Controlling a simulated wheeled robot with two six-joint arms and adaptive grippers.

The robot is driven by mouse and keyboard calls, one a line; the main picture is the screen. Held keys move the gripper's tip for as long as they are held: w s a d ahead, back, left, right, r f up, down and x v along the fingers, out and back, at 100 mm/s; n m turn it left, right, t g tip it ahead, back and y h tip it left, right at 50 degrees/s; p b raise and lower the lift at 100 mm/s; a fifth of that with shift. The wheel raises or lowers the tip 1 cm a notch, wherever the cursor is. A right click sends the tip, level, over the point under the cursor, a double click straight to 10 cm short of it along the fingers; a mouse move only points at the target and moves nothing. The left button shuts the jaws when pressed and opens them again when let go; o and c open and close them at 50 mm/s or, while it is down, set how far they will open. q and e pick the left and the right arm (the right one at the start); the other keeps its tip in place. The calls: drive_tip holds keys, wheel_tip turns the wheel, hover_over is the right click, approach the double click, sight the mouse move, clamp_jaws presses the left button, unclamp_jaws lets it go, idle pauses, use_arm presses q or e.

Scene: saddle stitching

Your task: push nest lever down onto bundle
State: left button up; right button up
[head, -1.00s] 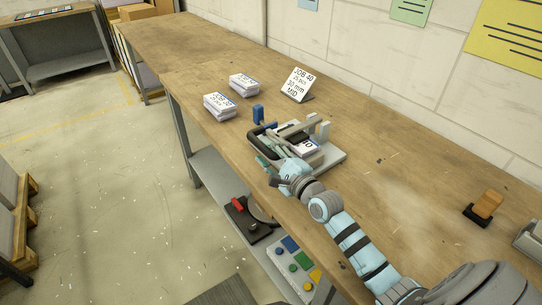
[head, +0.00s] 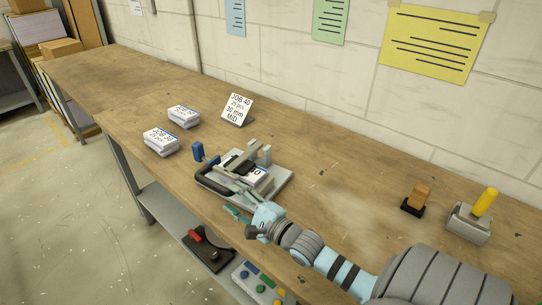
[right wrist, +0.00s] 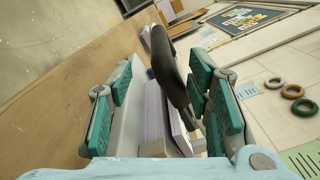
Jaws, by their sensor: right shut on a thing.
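The grey nest (head: 277,194) sits on the workbench and holds a paper bundle (head: 257,177) with a printed top. The nest lever (head: 213,184) has a thick black handle along the left side of the nest. It looks low, but a gap to the bundle cannot be judged. My right gripper (head: 238,203) is at the front of the nest, shut on the lever. In the right wrist view the black handle (right wrist: 170,75) runs between the teal fingers (right wrist: 165,100), close to the right one, with the bundle's page edges (right wrist: 155,110) behind. My left gripper is out of view.
Two paper stacks (head: 161,142) (head: 184,116) and a job card (head: 237,109) stand farther back. A blue block (head: 198,151) is beside the nest. An orange-topped stamp (head: 418,199) and a yellow-handled device (head: 472,217) stand at right. The bench between is clear.

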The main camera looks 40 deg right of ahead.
drive_tip(key=s+p, duration=0.2)
drive_tip(key=s, duration=0.1)
drive_tip(key=shift+d+r, duration=0.1)
drive_tip(key=shift+d, duration=0.2)
drive_tip(key=shift+s+p, duration=0.7)
drive_tip(key=shift+s, duration=0.05)
drive_tip(key=shift+s+d+p, duration=0.2)
drive_tip(key=shift+s+p, duration=0.2)
drive_tip(key=shift+s, duration=1.1)
drive_tip(key=shift+s+d+p, duration=0.2)
drive_tip(key=shift+s+p, duration=0.25)
drive_tip(key=shift+s, duration=1.1)
drive_tip(key=shift+s+d+p, duration=0.2)
drive_tip(key=shift+s+p, duration=0.2)
drive_tip(key=shift+s, duration=1.1)
drive_tip(key=shift+f, duration=0.2)
drive_tip(key=shift+r, duration=0.1)
